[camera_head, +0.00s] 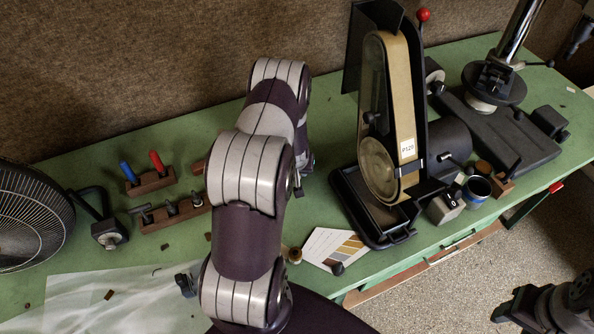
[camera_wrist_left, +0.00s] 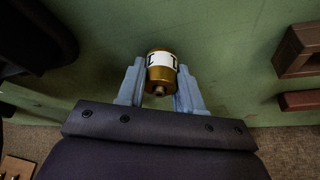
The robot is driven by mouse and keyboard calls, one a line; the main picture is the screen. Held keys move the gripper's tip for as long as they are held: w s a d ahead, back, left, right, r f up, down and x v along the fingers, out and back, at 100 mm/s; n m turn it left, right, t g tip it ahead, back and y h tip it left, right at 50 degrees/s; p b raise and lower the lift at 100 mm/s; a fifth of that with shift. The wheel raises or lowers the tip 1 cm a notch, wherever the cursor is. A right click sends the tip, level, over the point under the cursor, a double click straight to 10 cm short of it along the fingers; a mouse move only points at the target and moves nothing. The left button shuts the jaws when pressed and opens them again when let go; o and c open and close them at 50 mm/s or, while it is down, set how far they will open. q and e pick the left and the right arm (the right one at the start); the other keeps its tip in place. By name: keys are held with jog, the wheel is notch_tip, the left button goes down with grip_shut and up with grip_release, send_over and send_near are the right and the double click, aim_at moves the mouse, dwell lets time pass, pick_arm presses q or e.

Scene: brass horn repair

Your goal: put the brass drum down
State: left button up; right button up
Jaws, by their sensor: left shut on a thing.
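The brass drum (camera_wrist_left: 161,75) shows in the left wrist view as a small gold cylinder with a white band bearing dark marks. It sits between the two pale blue-grey fingers of my left gripper (camera_wrist_left: 160,86), which is shut on it. Green bench top lies behind the drum; I cannot tell whether the drum touches it. In the head view my left arm crosses the middle of the bench, and its links hide the gripper and the drum.
The belt sander (camera_head: 390,120) stands right of my arm. Wooden tool racks (camera_head: 150,182) lie to its left, beyond a clear sheet (camera_head: 110,300). A colour card (camera_head: 333,249) lies near the front edge. A fan (camera_head: 30,215) stands far left, a drill press (camera_head: 495,85) far right.

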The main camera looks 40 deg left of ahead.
pick_arm(q)
jog(key=shift+w+a+f, duration=0.1)
jog(key=shift+w+f, duration=0.05)
jog(key=shift+f, duration=0.2)
jog(key=shift+f, duration=0.1)
jog(key=o, duration=1.1)
